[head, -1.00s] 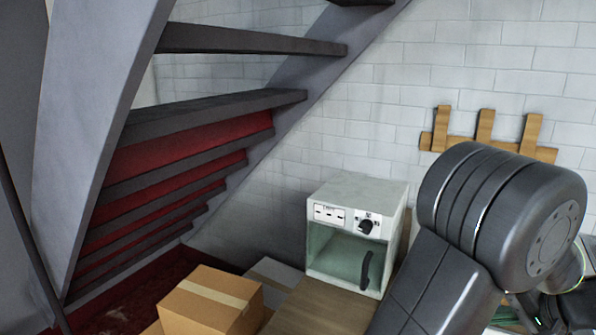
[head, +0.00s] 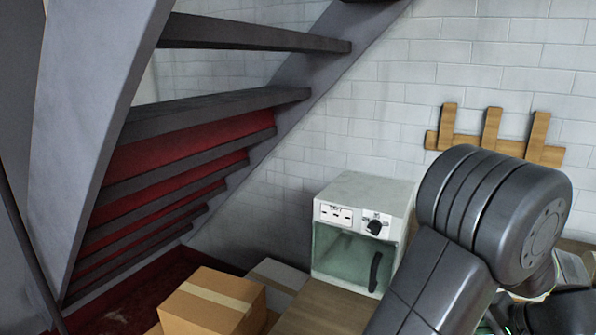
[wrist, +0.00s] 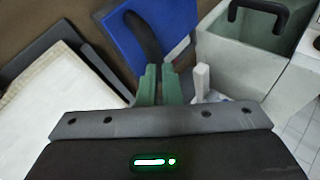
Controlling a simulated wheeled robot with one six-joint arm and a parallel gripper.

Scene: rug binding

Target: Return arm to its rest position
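My gripper (wrist: 160,72) shows in the wrist view as two greenish fingers close together at the middle, with only a narrow gap between them. I see nothing held between the fingers. Beyond them is a blue panel (wrist: 168,42) with a dark curved strip on it. In the head view my arm fills the lower right, bent at a large dark joint. My gripper is hidden or out of that view.
A white oven-like box (head: 365,195) with a dark handle stands on a wooden surface (head: 325,310). A cardboard box (head: 210,303) is left of it, below the stairs (head: 215,110). A wooden rack (head: 492,140) hangs on the brick wall.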

